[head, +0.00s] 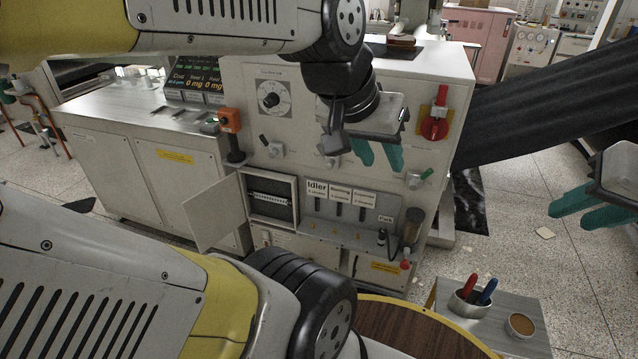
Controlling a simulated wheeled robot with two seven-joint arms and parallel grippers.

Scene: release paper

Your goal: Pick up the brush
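A small brown, wooden-looking object (402,41) lies on a dark pad on top of the grey machine; it may be the brush, but it is too small to be sure. My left gripper (377,156), with teal fingers, hangs in front of the machine's panel, lower in the picture than the brown object. Its fingers look apart with nothing between them. My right gripper (598,211) is at the right edge, partly cut off. Its teal fingers look apart and empty, far from the brown object.
The grey machine (247,85) has knobs, a red switch (434,128) and an open flap door (214,213). A low table with a round wooden top (415,328) is at the bottom. A side shelf holds a cup (467,306) with red and blue handles.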

